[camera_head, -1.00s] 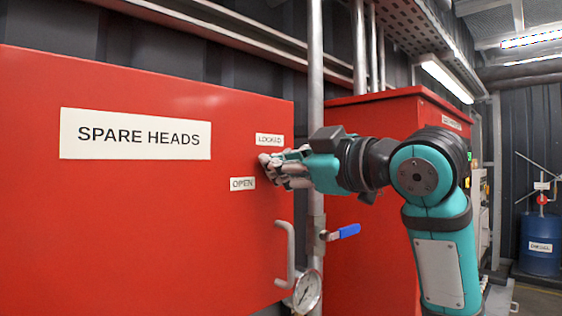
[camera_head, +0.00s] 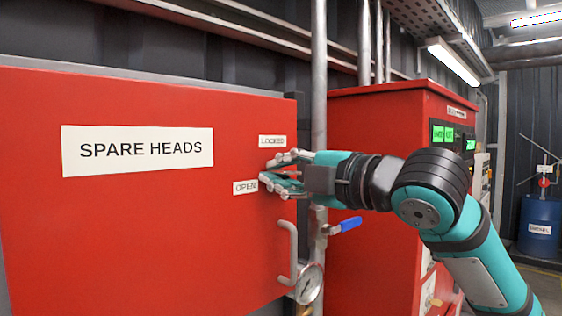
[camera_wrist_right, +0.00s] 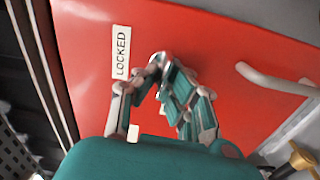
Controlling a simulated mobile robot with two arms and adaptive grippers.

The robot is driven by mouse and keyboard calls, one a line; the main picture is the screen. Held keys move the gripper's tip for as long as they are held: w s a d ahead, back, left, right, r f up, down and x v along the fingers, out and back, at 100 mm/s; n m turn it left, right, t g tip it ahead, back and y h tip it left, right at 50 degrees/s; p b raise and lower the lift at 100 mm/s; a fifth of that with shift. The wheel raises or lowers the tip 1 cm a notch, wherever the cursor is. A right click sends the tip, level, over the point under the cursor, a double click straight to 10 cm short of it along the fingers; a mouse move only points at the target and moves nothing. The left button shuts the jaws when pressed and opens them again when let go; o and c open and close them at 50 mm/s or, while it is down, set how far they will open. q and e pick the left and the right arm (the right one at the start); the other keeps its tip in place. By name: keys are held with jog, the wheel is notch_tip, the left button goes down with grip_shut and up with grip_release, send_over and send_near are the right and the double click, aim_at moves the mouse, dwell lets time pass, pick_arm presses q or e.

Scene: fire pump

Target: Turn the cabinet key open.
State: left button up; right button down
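The red cabinet door (camera_head: 130,240) stands shut, with a LOCKED label (camera_head: 272,141) above an OPEN label (camera_head: 245,187) near its right edge. My right gripper (camera_head: 266,171) is at the door between these labels. Its two fingers lie one above the other in the head view, with red showing between them. In the right wrist view the fingertips (camera_wrist_right: 160,66) lean together at the door, beside the LOCKED label (camera_wrist_right: 121,52). The key cannot be made out; the fingers cover that spot. Whether they grip it cannot be told. My left gripper is not in view.
A bent door handle (camera_head: 289,255) is just below my right gripper, with a pressure gauge (camera_head: 309,283) under it. A blue-handled valve (camera_head: 344,226) sits on the vertical pipe (camera_head: 319,90). A second red cabinet (camera_head: 375,135) stands right, behind my arm.

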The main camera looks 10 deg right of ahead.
jog(key=shift+f+n, duration=0.1)
jog(key=shift+n, duration=0.6)
jog(key=c, duration=1.5)
grip_release()
jog(key=shift+s+d, duration=0.1)
jog(key=shift+s, duration=0.1)
jog(key=v, duration=1.1)
jog(key=shift+s+d, duration=0.15)
jog(key=shift+s, duration=0.1)
